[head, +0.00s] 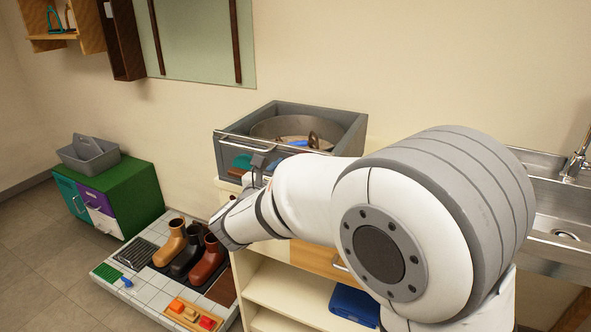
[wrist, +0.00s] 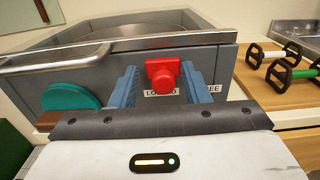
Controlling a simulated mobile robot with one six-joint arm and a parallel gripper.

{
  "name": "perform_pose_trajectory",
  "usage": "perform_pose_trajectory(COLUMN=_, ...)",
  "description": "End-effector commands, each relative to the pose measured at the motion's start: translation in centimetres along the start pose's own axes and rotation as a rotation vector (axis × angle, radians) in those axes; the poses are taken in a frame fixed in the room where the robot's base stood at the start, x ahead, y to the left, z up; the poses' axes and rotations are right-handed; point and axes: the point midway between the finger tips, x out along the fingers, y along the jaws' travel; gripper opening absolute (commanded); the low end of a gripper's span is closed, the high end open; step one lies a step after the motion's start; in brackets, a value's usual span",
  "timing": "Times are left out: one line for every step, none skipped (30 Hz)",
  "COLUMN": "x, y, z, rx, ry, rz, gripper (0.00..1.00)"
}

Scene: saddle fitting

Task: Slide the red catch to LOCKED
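The red catch (wrist: 162,74), a block with a round knob, sits on the front face of the grey box (wrist: 225,70) in the wrist view. My gripper (wrist: 159,72) is open, one blue finger on each side of the catch. A gap shows at the left finger; I cannot tell whether the right one touches. In the head view my arm hides the catch.
A metal rail (wrist: 55,60) and a teal disc (wrist: 70,97) are left of my gripper, close to the box front. Dumbbell-like pieces (wrist: 283,58) lie on the wooden top at right. A tiled platform with boots (head: 185,250) stands lower left.

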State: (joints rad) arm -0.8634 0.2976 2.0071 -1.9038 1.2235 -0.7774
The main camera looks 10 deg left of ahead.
Motion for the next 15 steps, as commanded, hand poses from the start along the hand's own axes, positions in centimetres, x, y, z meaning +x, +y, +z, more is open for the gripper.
perform_pose_trajectory(x=-0.5, y=0.1, z=0.0, rx=0.0, ry=0.001, rz=0.004, gripper=0.4)
perform_pose_trajectory(x=-0.8, y=0.1, z=0.0, rx=0.0, ry=0.0, rz=0.004, gripper=0.4)
perform_pose_trajectory(x=-1.4, y=0.1, z=0.1, rx=0.0, ry=0.0, rz=0.005, gripper=0.4)
perform_pose_trajectory(x=-1.9, y=0.2, z=0.0, rx=-0.001, ry=0.0, rz=0.007, gripper=0.4)
perform_pose_trajectory(x=-2.4, y=0.1, z=0.0, rx=-0.001, ry=0.001, rz=0.007, gripper=0.4)
perform_pose_trajectory(x=-3.2, y=0.1, z=0.1, rx=0.0, ry=0.0, rz=0.006, gripper=0.4)
perform_pose_trajectory(x=-3.7, y=0.1, z=0.1, rx=0.0, ry=0.0, rz=0.007, gripper=0.4)
perform_pose_trajectory(x=-4.3, y=0.1, z=0.1, rx=0.0, ry=0.0, rz=0.007, gripper=0.4)
perform_pose_trajectory(x=-5.0, y=0.1, z=0.1, rx=0.0, ry=0.0, rz=0.007, gripper=0.4)
perform_pose_trajectory(x=-5.4, y=0.0, z=0.1, rx=0.0, ry=0.0, rz=0.005, gripper=0.4)
perform_pose_trajectory(x=-5.9, y=0.0, z=0.1, rx=0.0, ry=0.0, rz=0.005, gripper=0.4)
perform_pose_trajectory(x=-6.4, y=0.0, z=0.1, rx=0.0, ry=0.0, rz=0.005, gripper=0.4)
perform_pose_trajectory(x=-6.8, y=0.0, z=0.1, rx=-0.001, ry=0.0, rz=0.004, gripper=0.4)
perform_pose_trajectory(x=-7.1, y=0.0, z=0.1, rx=0.0, ry=0.0, rz=0.003, gripper=0.4)
perform_pose_trajectory(x=-7.4, y=0.0, z=0.1, rx=0.0, ry=0.0, rz=0.003, gripper=0.4)
